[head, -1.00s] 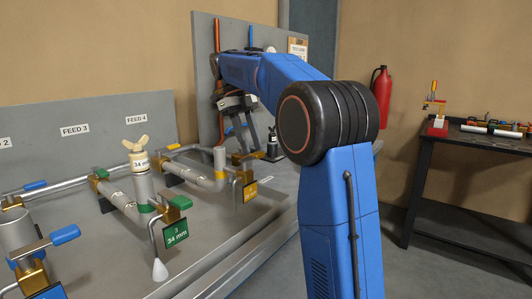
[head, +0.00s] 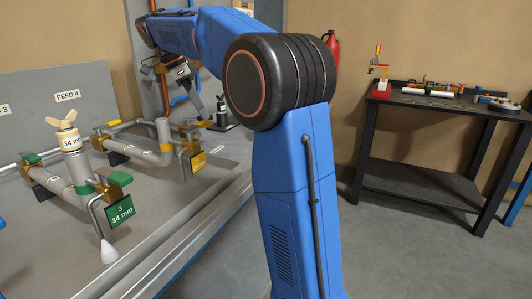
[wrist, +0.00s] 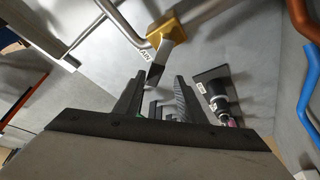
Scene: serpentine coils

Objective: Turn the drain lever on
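A brass valve (wrist: 172,32) with a flat grey lever (wrist: 157,68) shows at the top middle of the wrist view. A small white tag, too small to read surely, is beside it. The lever's dark end points down toward the gap between the fingers of my gripper (wrist: 156,88). My gripper is open, with nothing clearly held; whether a finger touches the lever cannot be told. In the head view, my gripper (head: 182,104) hangs at the back of the bench, above a brass fitting (head: 188,131), partly hidden by my arm.
A black bottle-like device (wrist: 217,98) on a base stands right of the fingers. Orange (wrist: 300,18) and blue (wrist: 309,90) pipes run at the far right. Feed pipes with a green 34 mm tag (head: 120,211) are at front left. A dark side table (head: 440,112) stands right.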

